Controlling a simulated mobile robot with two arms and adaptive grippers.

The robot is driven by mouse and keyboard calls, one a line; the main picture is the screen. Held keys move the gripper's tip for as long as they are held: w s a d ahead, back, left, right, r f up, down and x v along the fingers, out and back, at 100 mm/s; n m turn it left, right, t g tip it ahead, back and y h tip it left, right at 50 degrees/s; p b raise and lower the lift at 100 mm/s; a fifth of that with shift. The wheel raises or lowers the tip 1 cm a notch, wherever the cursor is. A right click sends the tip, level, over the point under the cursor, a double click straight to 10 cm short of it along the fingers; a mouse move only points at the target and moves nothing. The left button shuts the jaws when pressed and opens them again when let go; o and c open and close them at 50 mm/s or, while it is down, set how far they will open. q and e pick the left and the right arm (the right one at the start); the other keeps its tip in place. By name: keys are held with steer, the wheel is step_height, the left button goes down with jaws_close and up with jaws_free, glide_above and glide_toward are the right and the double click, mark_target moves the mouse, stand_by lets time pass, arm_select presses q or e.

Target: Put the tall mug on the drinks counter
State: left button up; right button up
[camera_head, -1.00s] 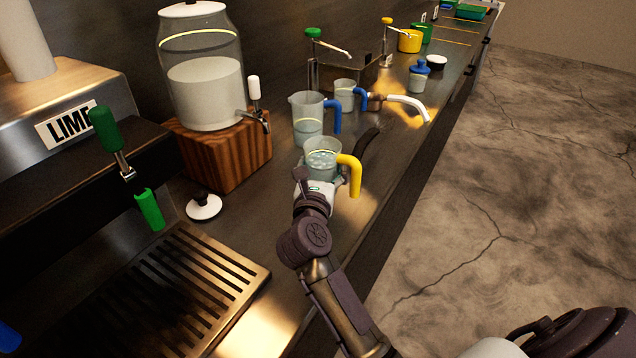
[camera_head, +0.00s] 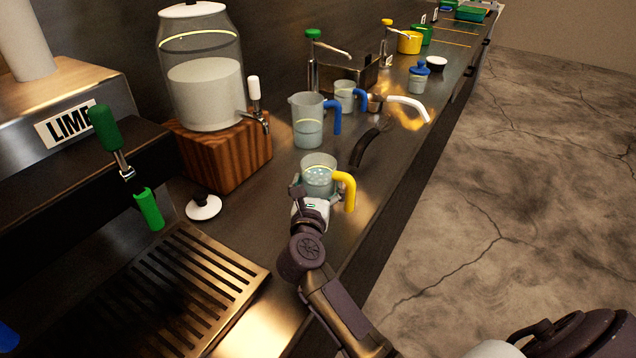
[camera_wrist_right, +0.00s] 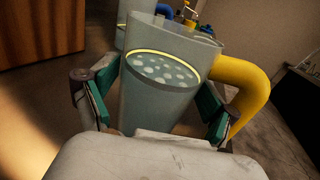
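A clear mug (camera_head: 318,172) with a yellow handle (camera_head: 347,188) holds a pale liquid with whitish spots on top. It is upright over the near part of the steel counter (camera_head: 240,215). My right gripper (camera_head: 311,197) has its fingers on both sides of this mug. In the right wrist view the mug (camera_wrist_right: 158,95) fills the space between the green finger pads, handle to the right. I cannot tell whether its base touches the counter. A taller clear mug (camera_head: 307,125) with a blue handle stands behind it. My left gripper is not in view.
A large dispenser (camera_head: 203,85) stands on a wooden block (camera_head: 225,160) at left. A slotted drip tray (camera_head: 180,290) lies in front. A black curved handle (camera_head: 370,143), a smaller blue-handled mug (camera_head: 345,95) and a yellow pot (camera_head: 409,42) are farther along.

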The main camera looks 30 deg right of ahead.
steer(key=shift+o, duration=0.4)
steer(key=shift+r, duration=0.25)
steer(key=b+v, duration=0.1)
steer(key=v, duration=0.4)
steer(key=b+v, duration=0.1)
steer(key=v, duration=0.4)
steer(key=shift+s+a+f, duration=0.2)
steer(key=shift+v, duration=0.8)
steer(key=shift+r, duration=0.15)
